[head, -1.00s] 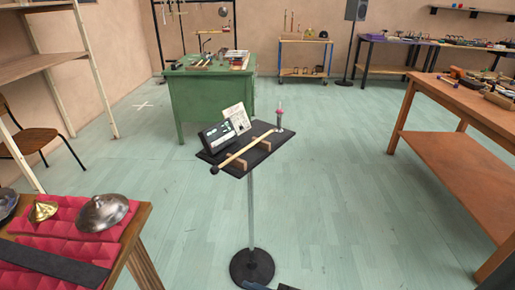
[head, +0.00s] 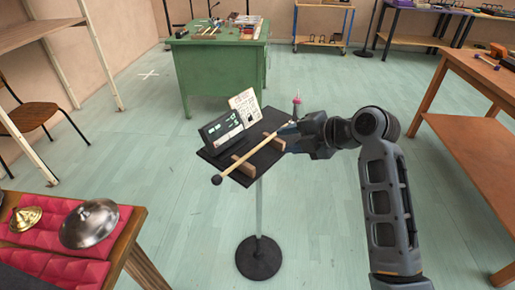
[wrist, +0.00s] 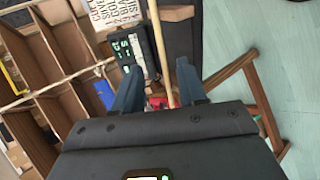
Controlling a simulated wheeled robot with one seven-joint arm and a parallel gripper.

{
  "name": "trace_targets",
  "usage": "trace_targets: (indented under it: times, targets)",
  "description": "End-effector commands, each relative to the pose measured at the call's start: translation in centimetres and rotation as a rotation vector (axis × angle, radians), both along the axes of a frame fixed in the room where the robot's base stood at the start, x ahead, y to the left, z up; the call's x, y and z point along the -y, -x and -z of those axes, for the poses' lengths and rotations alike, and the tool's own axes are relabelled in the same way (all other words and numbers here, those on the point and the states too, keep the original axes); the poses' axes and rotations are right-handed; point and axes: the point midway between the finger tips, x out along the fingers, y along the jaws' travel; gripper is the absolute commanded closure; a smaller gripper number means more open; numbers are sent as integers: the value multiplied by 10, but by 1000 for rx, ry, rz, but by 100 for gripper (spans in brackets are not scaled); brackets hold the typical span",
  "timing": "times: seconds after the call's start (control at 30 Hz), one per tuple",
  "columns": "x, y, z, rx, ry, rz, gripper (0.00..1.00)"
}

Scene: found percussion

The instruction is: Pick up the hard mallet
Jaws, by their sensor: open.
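The hard mallet (head: 247,154), with a pale wooden shaft and a dark ball head at its near left end, lies across two small wooden rests (head: 243,167) on a black stand tray (head: 217,160). My gripper (head: 288,138) is at the tray's right edge, by the shaft's far end. In the wrist view, my gripper's dark fingers (wrist: 157,78) are open, and the mallet's shaft (wrist: 153,40) runs up between them. I cannot tell whether a finger touches it. The mallet's head is out of the wrist view.
A dark device with a display (head: 223,132) and a printed card (head: 245,108) stand along the tray's back left. A pink-and-grey item (head: 297,107) stands at its far corner. A padded table with metal bells (head: 89,224) is at left, a wooden table (head: 480,110) at right.

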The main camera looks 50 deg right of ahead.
Motion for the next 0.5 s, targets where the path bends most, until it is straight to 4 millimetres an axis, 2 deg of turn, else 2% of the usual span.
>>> trace_targets:
  times: [0.33,0.5]
  targets:
    - [1,-28,18,-2,1,-2,59]
    - [5,-48,32,-2,0,-1,59]
